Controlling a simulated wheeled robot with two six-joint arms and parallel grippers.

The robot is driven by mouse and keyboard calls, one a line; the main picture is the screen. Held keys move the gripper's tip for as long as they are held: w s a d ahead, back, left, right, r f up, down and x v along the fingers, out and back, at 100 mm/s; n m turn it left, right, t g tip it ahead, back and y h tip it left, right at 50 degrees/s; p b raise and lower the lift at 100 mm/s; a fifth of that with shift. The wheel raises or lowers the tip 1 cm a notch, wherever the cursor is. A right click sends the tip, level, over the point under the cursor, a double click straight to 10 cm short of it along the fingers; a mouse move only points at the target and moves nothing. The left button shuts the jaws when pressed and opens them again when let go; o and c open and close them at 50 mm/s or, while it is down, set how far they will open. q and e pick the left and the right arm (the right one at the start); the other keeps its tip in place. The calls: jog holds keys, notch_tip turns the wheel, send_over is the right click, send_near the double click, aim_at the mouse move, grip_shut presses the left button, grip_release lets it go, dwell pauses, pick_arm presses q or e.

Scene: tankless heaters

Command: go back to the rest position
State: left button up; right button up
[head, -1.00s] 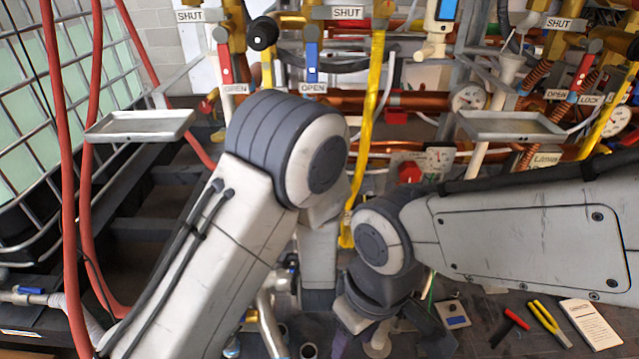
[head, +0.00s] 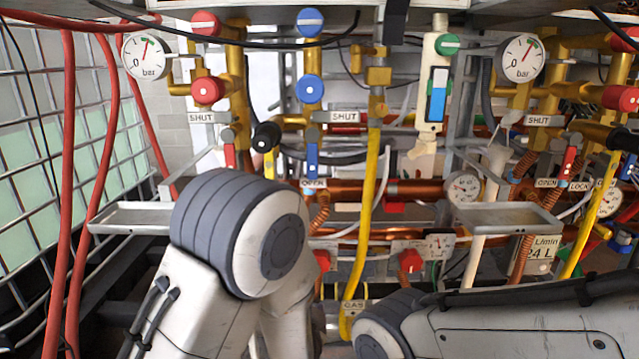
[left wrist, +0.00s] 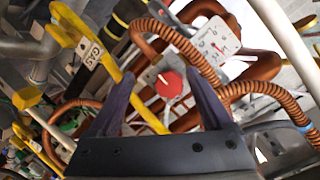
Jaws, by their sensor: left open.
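My left arm comes in from the left in the head view, its big grey joint standing in front of the pipework; its gripper is hidden there. In the left wrist view my left gripper (left wrist: 160,88) is open, with its two dark fingers apart and nothing held between them. Beyond the fingers is a red knob (left wrist: 170,84), seen through the gap and not gripped. My right arm reaches in from the lower right of the head view, and its gripper is out of the picture.
Pressure gauges (head: 146,57), blue valve knobs (head: 309,89) and a yellow gas pipe (head: 371,200) fill the back. Metal trays stick out at left (head: 130,219) and right (head: 508,219). Red hoses (head: 68,180) hang beside a caged tank (head: 20,170) at the left.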

pick_arm(q)
jog(key=s+a+f+n+g, duration=0.1)
jog(key=s+a+n+g, duration=0.7)
jog(key=s+a+g, duration=0.65)
jog(key=s+d+r+m, duration=0.35)
jog(key=s+d, duration=0.25)
jog(key=s, duration=0.2)
jog(key=s+d+r+m, duration=0.2)
jog(key=s+d+m, duration=0.2)
jog(key=s+d, duration=0.35)
notch_tip(320, 180, up, 30)
jog(key=a+p, duration=0.1)
jog(key=p, duration=2.8)
jog(key=shift+s+f+n+h+p, duration=0.2)
jog(key=shift+s+n+h+p, duration=0.1)
jog(key=shift+n+h+p, duration=0.1)
